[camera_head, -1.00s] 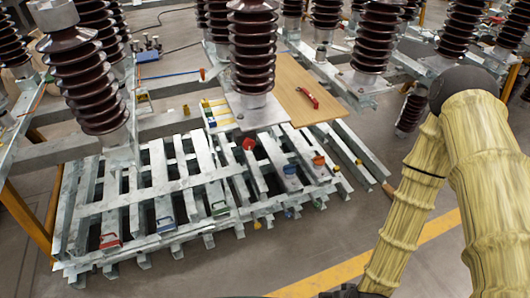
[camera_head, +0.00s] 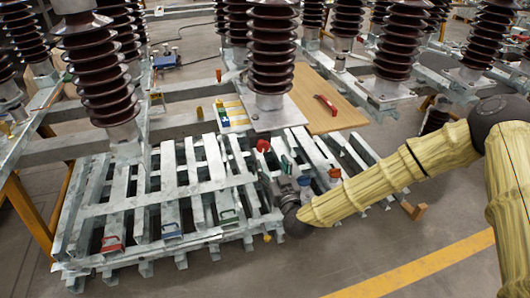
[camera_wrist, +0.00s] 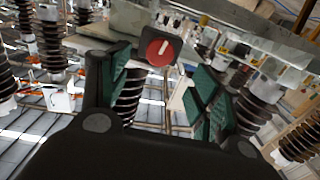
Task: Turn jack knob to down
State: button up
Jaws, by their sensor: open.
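The jack knob (camera_wrist: 158,52) is a red disc with a short white mark on a dark square plate. In the wrist view it shows upper middle, beyond and between my fingertips, with nothing touching it. The white mark looks near upright, tilted slightly right. In the head view a red round thing (camera_head: 262,145), which looks like the same knob, stands at the rack's far edge below an insulator. My gripper (camera_head: 294,173) is just right of and nearer than it. In the wrist view its green-padded fingers (camera_wrist: 163,82) are spread apart and empty.
A rack of pale metal beams (camera_head: 160,195) lies left of my gripper, with small red, blue and green handles on it. A tall brown insulator (camera_head: 272,55) rises behind the knob. A wooden board (camera_head: 345,112) carries a red-handled item (camera_head: 326,105). Open floor lies in front.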

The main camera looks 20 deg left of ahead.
aim_at(264, 149)
jog(key=p+x, duration=0.1)
jog(key=x, duration=0.7)
jog(key=shift+w+a+f, duration=0.1)
jog(key=shift+a, duration=0.05)
jog(key=c, duration=1)
